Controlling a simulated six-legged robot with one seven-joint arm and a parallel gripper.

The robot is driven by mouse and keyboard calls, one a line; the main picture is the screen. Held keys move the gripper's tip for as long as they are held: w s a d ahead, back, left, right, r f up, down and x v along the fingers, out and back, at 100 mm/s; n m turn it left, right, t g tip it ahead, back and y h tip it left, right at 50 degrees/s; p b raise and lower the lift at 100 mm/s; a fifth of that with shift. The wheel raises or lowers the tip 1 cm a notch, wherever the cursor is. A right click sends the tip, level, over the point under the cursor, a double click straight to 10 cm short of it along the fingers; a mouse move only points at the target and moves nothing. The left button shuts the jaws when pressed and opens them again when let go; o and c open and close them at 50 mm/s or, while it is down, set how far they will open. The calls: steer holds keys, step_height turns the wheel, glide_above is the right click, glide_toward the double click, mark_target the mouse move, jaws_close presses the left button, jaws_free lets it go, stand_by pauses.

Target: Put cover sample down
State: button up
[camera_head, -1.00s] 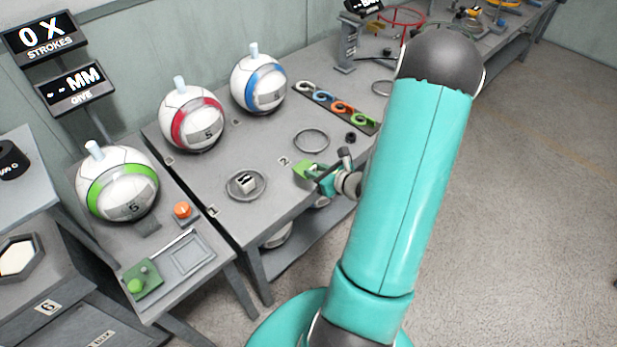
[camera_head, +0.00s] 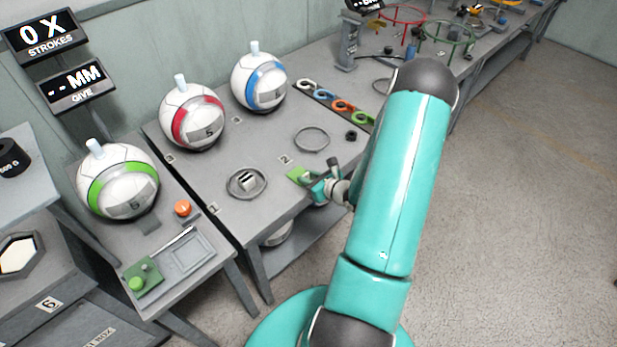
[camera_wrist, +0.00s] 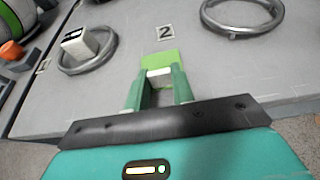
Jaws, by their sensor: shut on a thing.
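The cover sample, a flat bright green piece (camera_head: 296,175), is at the tip of my gripper (camera_head: 309,180), over the front part of the grey table by the "2" label. The wrist view shows the green sample (camera_wrist: 160,57) just beyond my fingertips (camera_wrist: 158,76), which are shut on its near end. It is low over the grey tabletop; I cannot tell whether it touches. The "2" label (camera_wrist: 166,32) and a grey ring (camera_wrist: 243,12) lie beyond it.
A white block (camera_head: 247,180) stands inside another grey ring (camera_head: 234,193) to the left. Red-banded (camera_head: 192,117) and blue-banded (camera_head: 259,82) balls stand behind. A dark strip with several coloured rings (camera_head: 340,107) lies at the back right. The tabletop between the rings is clear.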

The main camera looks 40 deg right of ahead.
steer(key=o, duration=1)
steer(key=shift+f, duration=0.15)
steer(key=shift+c, duration=0.2)
